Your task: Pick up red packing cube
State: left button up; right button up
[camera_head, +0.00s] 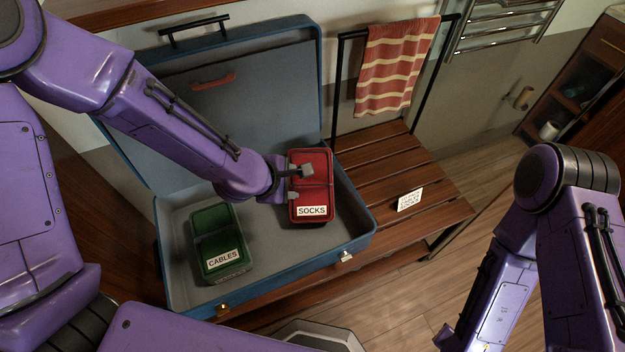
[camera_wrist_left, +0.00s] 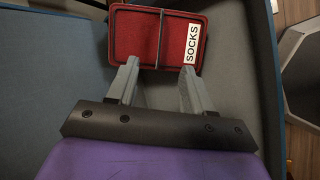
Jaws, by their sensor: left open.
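The red packing cube (camera_head: 312,199), labelled SOCKS, lies inside the open blue suitcase (camera_head: 344,238) on its right side. My left gripper (camera_head: 300,184) reaches over the suitcase and is open at the cube's left side. In the left wrist view the red cube (camera_wrist_left: 158,38) lies just beyond the two spread fingers (camera_wrist_left: 157,77), with its label on the right. I cannot tell whether the fingertips touch the cube. My right arm shows at the right, but its gripper is out of view.
A green packing cube (camera_head: 218,243) labelled CABLES lies in the suitcase's left part. The suitcase stands on a slatted wooden bench (camera_head: 384,168) with a small white card (camera_head: 410,199). A striped towel (camera_head: 392,68) hangs behind. The lid stands raised at the back.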

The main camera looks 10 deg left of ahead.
pick_arm(q)
notch_tip(320, 180, down, 2)
jog(key=b, duration=0.2)
send_near(310, 185)
jog(key=f, duration=0.2)
jog(key=x, duration=0.4)
jog(key=w+b+x, duration=0.1)
jog(key=x, duration=0.1)
jog(key=shift+w+d+r, duration=0.15)
jog(key=shift+d+r, duration=0.05)
jog(key=shift+d, duration=0.05)
jog(key=shift+c, duration=0.3)
grip_shut()
dwell(0.6)
